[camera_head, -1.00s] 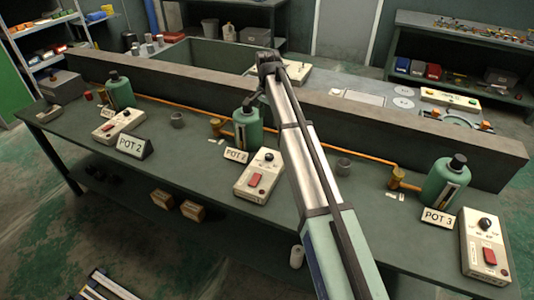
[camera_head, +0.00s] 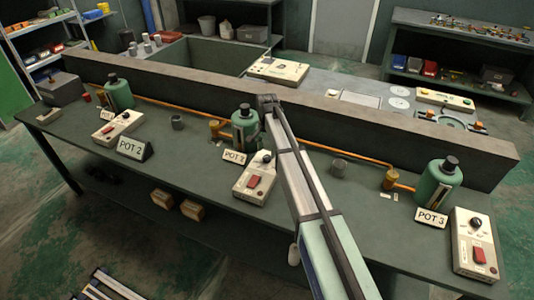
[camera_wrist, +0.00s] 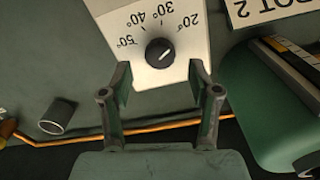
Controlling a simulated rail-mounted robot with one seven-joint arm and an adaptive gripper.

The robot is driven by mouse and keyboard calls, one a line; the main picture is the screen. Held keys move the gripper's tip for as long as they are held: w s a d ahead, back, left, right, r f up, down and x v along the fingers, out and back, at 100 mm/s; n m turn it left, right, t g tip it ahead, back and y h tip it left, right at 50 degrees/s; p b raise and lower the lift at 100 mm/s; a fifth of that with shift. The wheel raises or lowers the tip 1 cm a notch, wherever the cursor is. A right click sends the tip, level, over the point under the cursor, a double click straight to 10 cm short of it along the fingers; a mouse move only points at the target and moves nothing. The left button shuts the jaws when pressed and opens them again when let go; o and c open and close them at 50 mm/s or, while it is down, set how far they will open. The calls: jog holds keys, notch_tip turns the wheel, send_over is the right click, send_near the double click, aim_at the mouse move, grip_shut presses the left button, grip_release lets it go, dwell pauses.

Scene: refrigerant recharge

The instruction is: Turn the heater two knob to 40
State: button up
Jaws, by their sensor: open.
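The middle heater (camera_head: 252,186) is a cream box with a red switch and a black knob, beside a green pot. My wrist view shows its dial plate (camera_wrist: 185,28) upside down, marked 20° to 50°, with the round black knob (camera_wrist: 159,52). A pale mark shows on the knob, but I cannot tell its setting. My gripper (camera_wrist: 160,74) is open, its fingertips apart on either side below the knob, not closed on it. A "POT 2" card (camera_wrist: 268,8) lies to the right. In the head view my arm hides most of the gripper.
The green pot (camera_wrist: 262,95) stands close to the right finger. A metal cup (camera_wrist: 57,117) and orange pipe (camera_wrist: 75,137) lie to the left. Other heaters stand at the left (camera_head: 117,128) and right (camera_head: 474,243). A low wall (camera_head: 340,115) runs behind the bench.

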aim_at(267, 157)
jog(key=shift+f+p, duration=0.4)
jog(key=shift+f, duration=1.35)
jog(key=shift+c, duration=0.3)
jog(key=c, duration=1.1)
